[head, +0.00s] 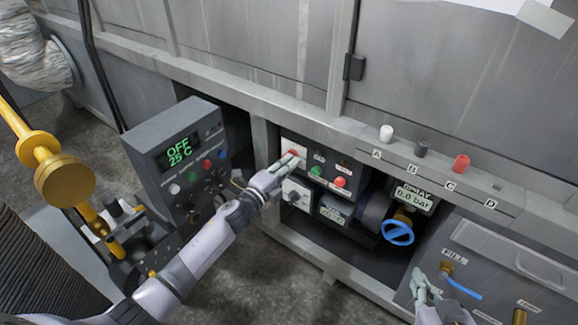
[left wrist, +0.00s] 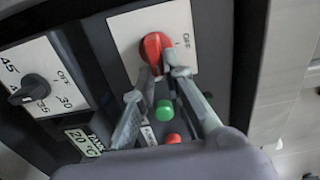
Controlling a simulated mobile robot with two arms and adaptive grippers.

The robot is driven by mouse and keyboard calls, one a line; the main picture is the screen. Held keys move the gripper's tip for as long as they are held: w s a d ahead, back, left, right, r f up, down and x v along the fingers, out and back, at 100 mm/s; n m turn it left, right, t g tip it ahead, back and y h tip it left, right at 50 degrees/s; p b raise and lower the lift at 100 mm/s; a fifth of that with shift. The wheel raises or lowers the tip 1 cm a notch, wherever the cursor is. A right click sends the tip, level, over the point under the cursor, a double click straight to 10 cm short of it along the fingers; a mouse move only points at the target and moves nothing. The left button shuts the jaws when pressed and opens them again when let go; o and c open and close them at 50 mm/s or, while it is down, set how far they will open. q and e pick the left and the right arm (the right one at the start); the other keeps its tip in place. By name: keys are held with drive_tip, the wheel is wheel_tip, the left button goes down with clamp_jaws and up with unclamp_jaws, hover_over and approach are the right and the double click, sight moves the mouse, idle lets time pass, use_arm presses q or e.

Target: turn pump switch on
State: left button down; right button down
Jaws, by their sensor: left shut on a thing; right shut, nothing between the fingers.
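In the head view the red switch (head: 293,154) is partly hidden by my left gripper (head: 290,161). The left gripper, also in the left wrist view (left wrist: 160,80), is shut on the red switch, with a finger on either side of its grip. My right gripper (head: 421,284) is shut and empty at the lower right of the head view, in front of the grey tank.
Beside the switch are a green button (head: 316,171) and a red button (head: 340,182). A black dial (left wrist: 32,88) is on the neighbouring white plate. A blue handwheel (head: 397,233) sits below the pressure display. A control box (head: 175,150) reading OFF, 25 C stands left.

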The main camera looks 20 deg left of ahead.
use_arm(q)
drive_tip(key=shift+f, duration=0.1)
idle(0.4)
drive_tip(key=c, duration=1.6)
unclamp_jaws()
drive_tip(key=shift+c, duration=0.2)
drive_tip(key=shift+s, duration=0.1)
drive_tip(key=v, duration=1.2)
